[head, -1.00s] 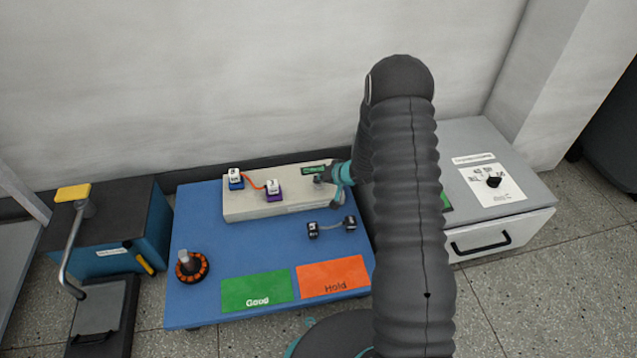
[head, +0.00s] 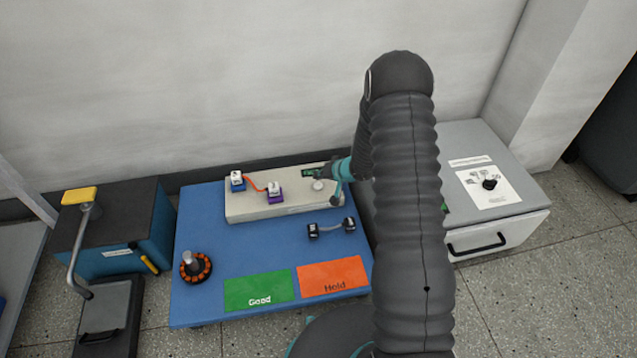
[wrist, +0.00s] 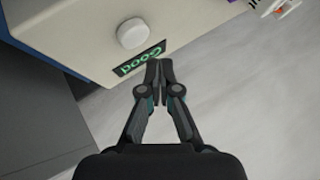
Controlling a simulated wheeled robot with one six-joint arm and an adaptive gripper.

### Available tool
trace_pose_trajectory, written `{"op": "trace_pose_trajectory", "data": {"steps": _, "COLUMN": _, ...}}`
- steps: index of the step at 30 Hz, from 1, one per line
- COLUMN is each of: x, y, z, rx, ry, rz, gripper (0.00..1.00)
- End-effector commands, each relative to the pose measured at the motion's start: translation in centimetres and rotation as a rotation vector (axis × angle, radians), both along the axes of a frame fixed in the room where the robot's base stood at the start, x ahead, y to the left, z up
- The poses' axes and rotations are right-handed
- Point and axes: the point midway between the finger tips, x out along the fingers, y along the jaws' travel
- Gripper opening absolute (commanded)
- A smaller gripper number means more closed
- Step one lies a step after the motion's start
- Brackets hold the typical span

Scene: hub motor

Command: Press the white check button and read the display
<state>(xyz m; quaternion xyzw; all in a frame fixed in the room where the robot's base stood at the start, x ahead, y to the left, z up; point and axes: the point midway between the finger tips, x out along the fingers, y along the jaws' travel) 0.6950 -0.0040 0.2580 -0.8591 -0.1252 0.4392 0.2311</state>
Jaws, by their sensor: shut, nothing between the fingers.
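The white check button (wrist: 134,33) is a round knob on the cream tester box (wrist: 85,35). Beside it the dark display (wrist: 140,58) shows "Good" in green letters, tilted in the wrist view. My gripper (wrist: 158,68) is shut and empty, its tips by the display's edge and apart from the button in the picture. The tester box (head: 245,208) stands at the back of the blue table.
On the box are a blue connector (head: 237,184) and a purple connector (head: 275,195). The blue table (head: 205,225) also bears a hub motor (head: 195,267), a small cabled part (head: 331,228), a green "Good" mat (head: 258,291) and an orange "Hold" mat (head: 333,276). A grey cabinet (head: 480,140) stands right.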

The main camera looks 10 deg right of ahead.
Motion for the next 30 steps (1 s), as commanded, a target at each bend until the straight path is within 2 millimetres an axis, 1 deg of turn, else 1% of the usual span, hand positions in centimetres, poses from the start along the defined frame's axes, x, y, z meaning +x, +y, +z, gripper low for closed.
{"op": "trace_pose_trajectory", "data": {"steps": 1, "x": 0.0, "y": 0.0, "z": 0.9, "rx": 0.000, "ry": 0.000, "rz": 0.000, "gripper": 0.00}}
{"op": "trace_pose_trajectory", "data": {"steps": 12, "x": 0.0, "y": 0.0, "z": 3.6, "rx": 0.000, "ry": 0.000, "rz": 0.000, "gripper": 0.00}}
{"op": "trace_pose_trajectory", "data": {"steps": 30, "x": 0.0, "y": 0.0, "z": 3.5, "rx": 0.000, "ry": 0.000, "rz": 0.000, "gripper": 0.00}}
